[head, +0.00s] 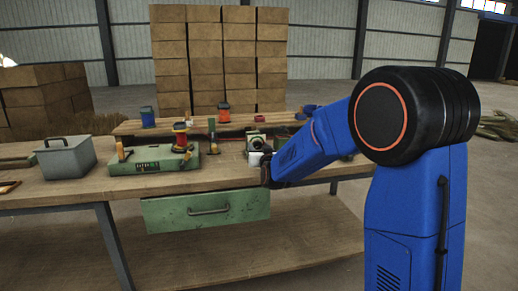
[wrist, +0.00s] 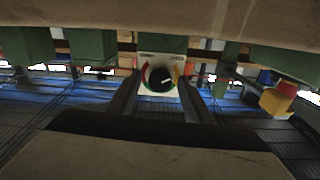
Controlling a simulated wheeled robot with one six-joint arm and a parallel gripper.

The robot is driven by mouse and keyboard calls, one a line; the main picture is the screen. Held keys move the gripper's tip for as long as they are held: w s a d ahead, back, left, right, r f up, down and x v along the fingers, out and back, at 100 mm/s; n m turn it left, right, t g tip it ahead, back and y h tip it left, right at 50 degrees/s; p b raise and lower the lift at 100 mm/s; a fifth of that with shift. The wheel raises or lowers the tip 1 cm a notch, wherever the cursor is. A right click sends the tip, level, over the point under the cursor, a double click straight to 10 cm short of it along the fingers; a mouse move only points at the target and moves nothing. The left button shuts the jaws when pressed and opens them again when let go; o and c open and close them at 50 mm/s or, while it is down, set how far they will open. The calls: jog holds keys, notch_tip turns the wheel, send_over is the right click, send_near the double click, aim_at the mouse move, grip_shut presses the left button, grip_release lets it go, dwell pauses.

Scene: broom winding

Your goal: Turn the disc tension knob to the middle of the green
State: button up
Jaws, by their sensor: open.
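The disc tension knob (wrist: 161,79) is black and round, with a pale pointer mark toward the right and slightly up in the wrist view. In the head view, a small white-faced unit (head: 256,143) stands on the bench beside my gripper (head: 266,168). In the wrist view, my gripper (wrist: 160,82) is open, with one dark finger on each side of the dial. Whether the fingers touch the knob cannot be told.
A green machine (head: 153,160) with a red and yellow part stands left on the wooden bench (head: 75,186). A grey box (head: 66,157) is farther left. A green drawer (head: 206,209) hangs under the bench. In the wrist view, a yellow and red item (wrist: 278,99) is at the right.

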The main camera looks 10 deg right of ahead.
jog(key=c, duration=1.1)
jog(key=shift+o, duration=0.2)
